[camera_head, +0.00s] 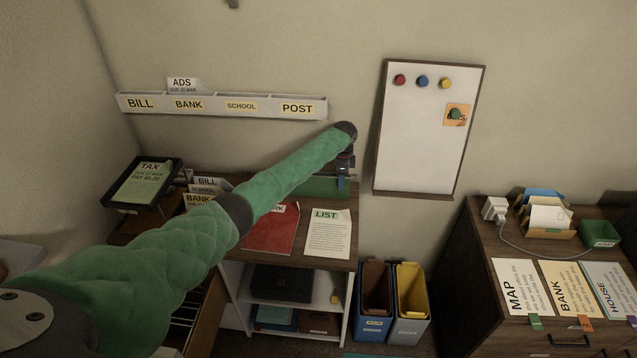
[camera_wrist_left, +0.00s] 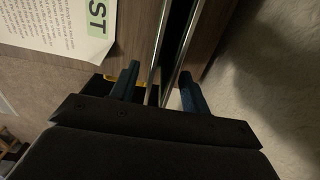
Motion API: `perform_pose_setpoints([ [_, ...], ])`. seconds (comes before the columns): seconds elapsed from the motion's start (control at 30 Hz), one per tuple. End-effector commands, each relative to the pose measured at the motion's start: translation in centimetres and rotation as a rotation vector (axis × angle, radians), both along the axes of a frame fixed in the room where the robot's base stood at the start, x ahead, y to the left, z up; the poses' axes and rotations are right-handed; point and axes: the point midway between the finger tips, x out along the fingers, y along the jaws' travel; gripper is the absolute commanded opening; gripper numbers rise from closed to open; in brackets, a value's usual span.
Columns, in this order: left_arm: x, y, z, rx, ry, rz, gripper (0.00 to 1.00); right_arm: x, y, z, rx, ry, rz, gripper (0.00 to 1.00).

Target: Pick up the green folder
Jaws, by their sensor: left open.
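The green folder (camera_head: 322,187) stands on edge at the back right of the wooden desk, near the wall, partly hidden behind my left arm. My left gripper (camera_head: 343,180) is open at its right part, pointing down. In the left wrist view, a narrow dark upright thing with two shiny edges (camera_wrist_left: 172,50), seen from above, runs between the two blue fingers of my left gripper (camera_wrist_left: 160,85). It appears to be the folder's top edge; the fingers look apart from it. My right gripper is not in view.
A LIST sheet (camera_head: 328,235) and a red booklet (camera_head: 270,232) lie on the desk in front. A whiteboard (camera_head: 425,130) hangs to the right. A wall rack (camera_head: 220,107) is behind. Blue (camera_head: 375,300) and grey binder boxes (camera_head: 409,305) stand on the floor.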

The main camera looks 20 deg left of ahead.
Motion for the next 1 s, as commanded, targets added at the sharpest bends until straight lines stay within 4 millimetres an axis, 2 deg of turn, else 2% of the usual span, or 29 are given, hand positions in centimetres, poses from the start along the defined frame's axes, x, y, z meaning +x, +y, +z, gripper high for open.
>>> perform_pose_setpoints([
  [0.2,-0.1,0.0,-1.5,0.000,0.001,-0.001,0.46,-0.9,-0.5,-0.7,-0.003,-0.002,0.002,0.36],
  [0.43,-0.1,0.0,-1.7,0.000,0.000,-0.001,0.46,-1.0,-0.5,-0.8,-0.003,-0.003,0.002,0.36],
  [0.47,-0.1,0.0,-1.7,0.000,0.000,-0.001,0.42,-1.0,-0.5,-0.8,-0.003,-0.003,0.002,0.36],
  [0.67,-0.1,0.0,-1.6,0.000,0.000,0.000,0.04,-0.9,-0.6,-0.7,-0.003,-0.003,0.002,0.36],
  [1.0,0.0,0.0,-1.5,0.000,0.000,-0.001,0.04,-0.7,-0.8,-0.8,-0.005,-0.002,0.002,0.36],
])
